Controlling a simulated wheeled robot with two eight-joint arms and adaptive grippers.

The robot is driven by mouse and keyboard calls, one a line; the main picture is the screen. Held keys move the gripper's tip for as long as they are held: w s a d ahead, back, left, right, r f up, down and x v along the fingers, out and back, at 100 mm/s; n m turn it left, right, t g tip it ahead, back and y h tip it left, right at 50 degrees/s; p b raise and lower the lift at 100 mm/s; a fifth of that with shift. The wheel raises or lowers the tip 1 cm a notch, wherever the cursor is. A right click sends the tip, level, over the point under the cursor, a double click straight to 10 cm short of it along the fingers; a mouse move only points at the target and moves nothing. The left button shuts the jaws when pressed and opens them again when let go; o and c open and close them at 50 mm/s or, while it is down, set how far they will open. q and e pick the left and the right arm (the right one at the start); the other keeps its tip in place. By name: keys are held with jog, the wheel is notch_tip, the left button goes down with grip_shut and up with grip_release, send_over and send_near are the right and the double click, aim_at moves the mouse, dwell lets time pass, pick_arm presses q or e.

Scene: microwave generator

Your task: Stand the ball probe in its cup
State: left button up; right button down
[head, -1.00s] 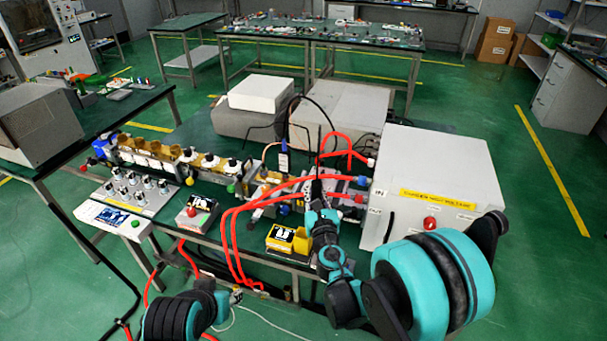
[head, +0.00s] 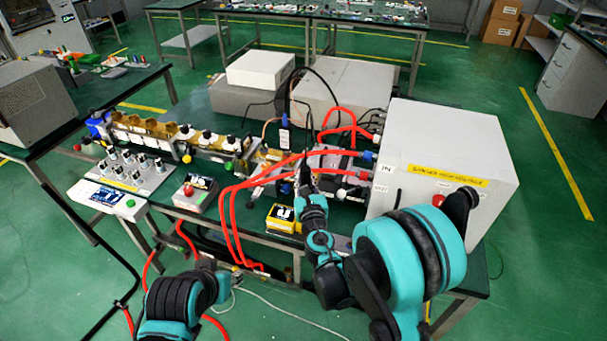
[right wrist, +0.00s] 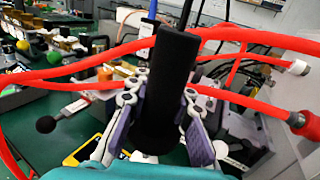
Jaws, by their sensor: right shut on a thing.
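My right gripper (right wrist: 160,112) is shut on a thick black handle (right wrist: 170,75), which I take to be the ball probe. The handle stands nearly upright between the fingers in the right wrist view. Its lower end is hidden by the gripper. In the head view the right gripper (head: 308,188) is over the bench, just right of a black and yellow box (head: 281,217). I cannot make out the probe's ball or clearly identify its cup. My left gripper (head: 236,275) is low in front of the bench edge, too small to tell open from shut.
Red cables (head: 232,222) loop over the bench close to my right gripper and cross behind the handle. A large grey cabinet (head: 445,160) stands to the right. A boxed red button (head: 190,192) and a knob panel (head: 125,172) are to the left.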

notch_tip(320, 180, down, 8)
jog(key=b, duration=0.4)
dwell(0.4)
jog(key=c, duration=1.3)
grip_release()
jog(key=shift+r, duration=0.1)
